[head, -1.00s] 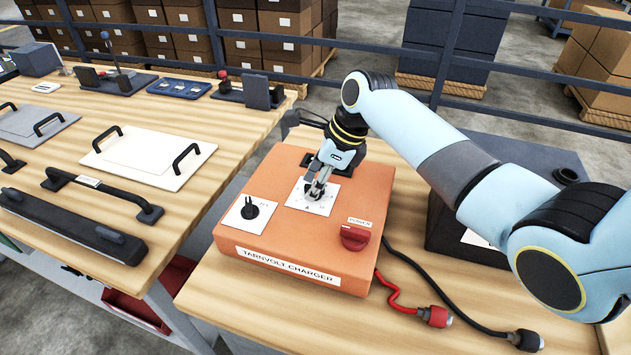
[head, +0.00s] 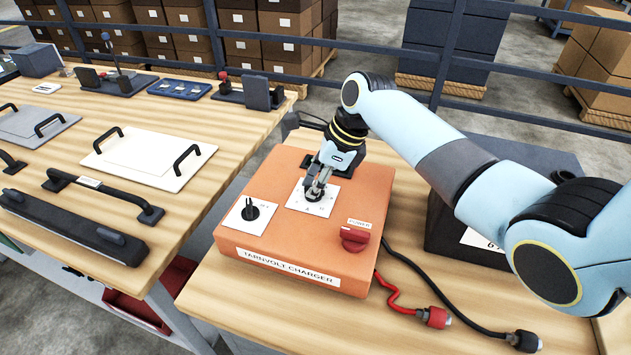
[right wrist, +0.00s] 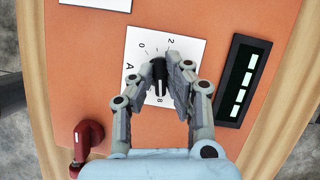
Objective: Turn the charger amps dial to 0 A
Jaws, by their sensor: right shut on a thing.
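The orange charger (head: 262,235) stands on the wooden bench and is labelled "TARNVOLT CHARGER". Its amps dial is a black knob (right wrist: 157,73) on a white plate (head: 300,207), with 0, 2, 8 and A visible in the right wrist view. The knob's white line seems to point toward the 8 side. My right gripper (head: 316,192) reaches down onto this dial. In the right wrist view its fingers (right wrist: 161,75) are closed around the knob, hiding part of the scale. My left gripper is not in view.
A second black dial (head: 250,211) sits on the charger's left, and a red POWER knob (head: 354,238) at its front right. A display with lit bars (right wrist: 243,80) is beside the amps plate. Red and black cables lie at the right. A dark box stands behind them.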

